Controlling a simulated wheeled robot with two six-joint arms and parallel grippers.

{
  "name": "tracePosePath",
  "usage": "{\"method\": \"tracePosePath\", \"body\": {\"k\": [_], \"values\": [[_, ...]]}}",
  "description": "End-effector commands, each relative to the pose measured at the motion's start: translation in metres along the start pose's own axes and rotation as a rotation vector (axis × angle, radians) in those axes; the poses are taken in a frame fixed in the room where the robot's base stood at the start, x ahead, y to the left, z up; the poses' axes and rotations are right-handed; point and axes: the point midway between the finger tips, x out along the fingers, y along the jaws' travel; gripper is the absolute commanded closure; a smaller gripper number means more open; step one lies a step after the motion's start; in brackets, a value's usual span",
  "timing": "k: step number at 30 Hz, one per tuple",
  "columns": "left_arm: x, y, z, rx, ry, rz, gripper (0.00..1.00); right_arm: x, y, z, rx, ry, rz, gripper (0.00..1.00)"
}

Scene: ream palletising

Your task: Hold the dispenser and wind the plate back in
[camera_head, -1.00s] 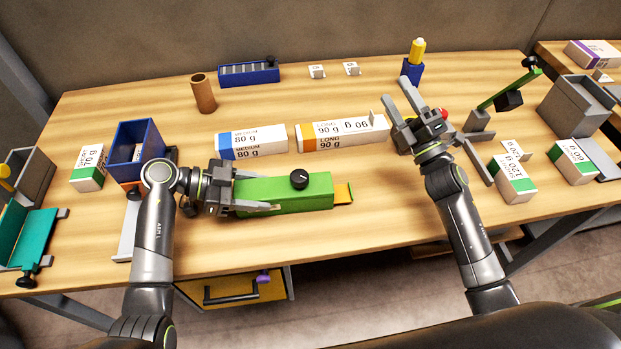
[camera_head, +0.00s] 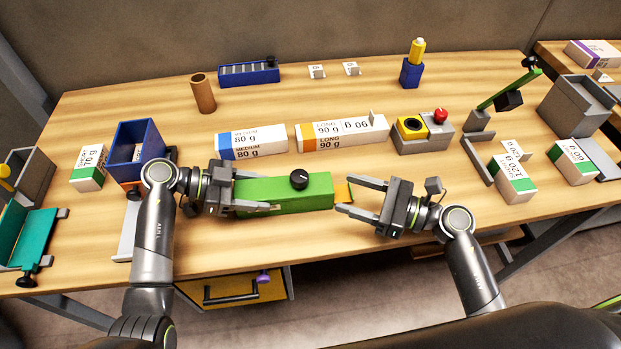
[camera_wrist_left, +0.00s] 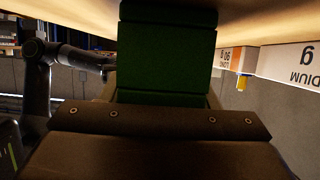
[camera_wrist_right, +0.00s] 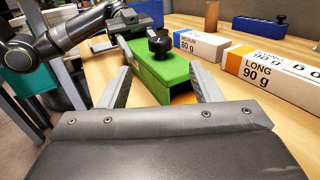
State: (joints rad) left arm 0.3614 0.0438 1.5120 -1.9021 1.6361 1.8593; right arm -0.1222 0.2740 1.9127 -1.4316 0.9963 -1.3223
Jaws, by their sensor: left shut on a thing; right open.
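The dispenser (camera_head: 285,190) is a long green box with a black knob (camera_head: 299,179) on top, lying on the table. An orange plate (camera_head: 342,192) sticks out a little from its right end. My left gripper (camera_head: 256,196) is shut on the dispenser's left part; the green body also fills the middle of the left wrist view (camera_wrist_left: 165,60). My right gripper (camera_head: 347,196) is open at the right end, its fingertips pointing at the plate.
Paper reams, a white-blue one (camera_head: 251,142) and a white-orange one (camera_head: 342,132), stand behind the dispenser. A grey box with a yellow ring and red button (camera_head: 423,135) is behind my right gripper. A blue bin (camera_head: 138,145) stands at left. The table's front edge is close.

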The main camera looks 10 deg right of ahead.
Motion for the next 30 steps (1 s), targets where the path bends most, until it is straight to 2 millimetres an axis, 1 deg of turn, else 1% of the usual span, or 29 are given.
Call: {"method": "tracePosePath", "body": {"k": [1, 9, 15, 21, 29, 30], "values": [[0.0, 0.0, 0.0, 0.0, 0.0, 0.0, 0.73, 0.01, 0.0, 0.002, 0.002, -0.007, -0.001, 0.42], [0.0, 0.0, 0.0, 0.0, 0.0, 0.0, 0.73, 0.058, 0.0, 0.002, 0.004, -0.007, -0.001, 0.42], [0.0, 0.0, 0.0, 0.0, 0.0, 0.0, 0.73, 0.084, -0.001, 0.001, 0.004, -0.006, -0.001, 0.42], [0.0, 0.0, 0.0, 0.0, 0.0, 0.0, 0.73, 0.094, -0.001, 0.001, 0.004, -0.004, -0.001, 0.42], [0.0, 0.0, 0.0, 0.0, 0.0, 0.0, 0.73, 0.095, -0.001, 0.001, 0.003, -0.003, -0.002, 0.42], [0.0, 0.0, 0.0, 0.0, 0.0, 0.0, 0.73, 0.095, -0.001, 0.001, 0.003, -0.003, -0.002, 0.47]]}}
